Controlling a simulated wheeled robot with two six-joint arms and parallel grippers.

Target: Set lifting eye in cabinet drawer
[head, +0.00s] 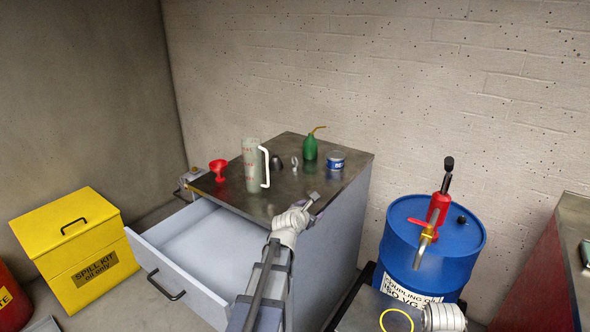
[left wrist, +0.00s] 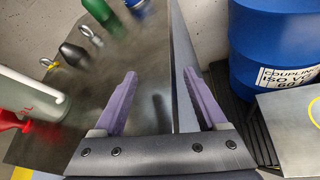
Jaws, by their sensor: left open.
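My right gripper is not visible.
Near the eye stand a dark cone-like piece (head: 276,163), a tall jug (head: 251,165), a red funnel (head: 218,169), a green oil can (head: 310,147) and a blue tin (head: 336,160). A blue drum (head: 430,250) stands right; a yellow spill kit (head: 75,245) stands left.

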